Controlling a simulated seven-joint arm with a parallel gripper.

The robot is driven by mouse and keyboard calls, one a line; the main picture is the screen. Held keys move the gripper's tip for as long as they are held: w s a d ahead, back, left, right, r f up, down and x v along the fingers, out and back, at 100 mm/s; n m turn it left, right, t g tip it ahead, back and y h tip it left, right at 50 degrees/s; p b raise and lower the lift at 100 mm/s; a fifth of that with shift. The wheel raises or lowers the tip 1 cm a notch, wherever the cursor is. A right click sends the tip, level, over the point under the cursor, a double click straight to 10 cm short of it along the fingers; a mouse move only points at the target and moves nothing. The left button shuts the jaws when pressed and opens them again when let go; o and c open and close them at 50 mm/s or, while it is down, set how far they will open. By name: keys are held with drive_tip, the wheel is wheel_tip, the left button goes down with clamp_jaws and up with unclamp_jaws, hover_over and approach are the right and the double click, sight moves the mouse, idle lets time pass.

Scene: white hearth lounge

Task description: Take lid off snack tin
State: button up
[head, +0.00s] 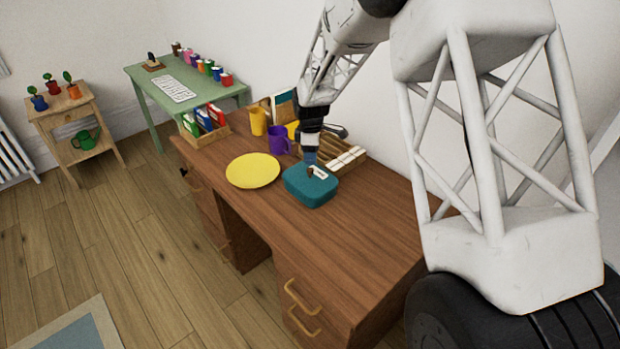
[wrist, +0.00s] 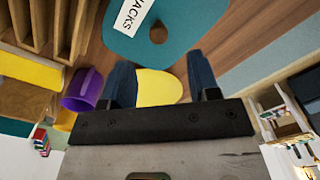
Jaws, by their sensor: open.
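The teal snack tin (head: 306,192) stands on the brown wooden desk with its teal lid on. The lid (wrist: 187,30) fills the top of the wrist view, with a round brown knob (wrist: 158,34) and a white label reading "NACKS", its first letter cut off. My gripper (head: 310,160) is over the tin, close to the knob in the head view. In the wrist view my gripper (wrist: 159,62) is open, with its two dark blue fingers apart and nothing between them. The knob lies beyond the fingertips. Whether a finger touches the lid I cannot tell.
A yellow plate (head: 252,171) lies left of the tin. A purple mug (head: 279,140), a yellow mug (head: 258,121) and a slatted wooden rack (head: 350,163) stand behind it. The desk's front right (head: 355,245) is clear.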

sight(310, 169)
drive_tip(key=shift+f, duration=0.1)
drive_tip(key=shift+f, duration=1.2)
drive_tip(key=shift+f, duration=0.1)
drive_tip(key=shift+w+f, duration=0.1)
drive_tip(key=shift+f, duration=2.4)
drive_tip(key=shift+c, duration=0.2)
drive_tip(key=c, duration=1)
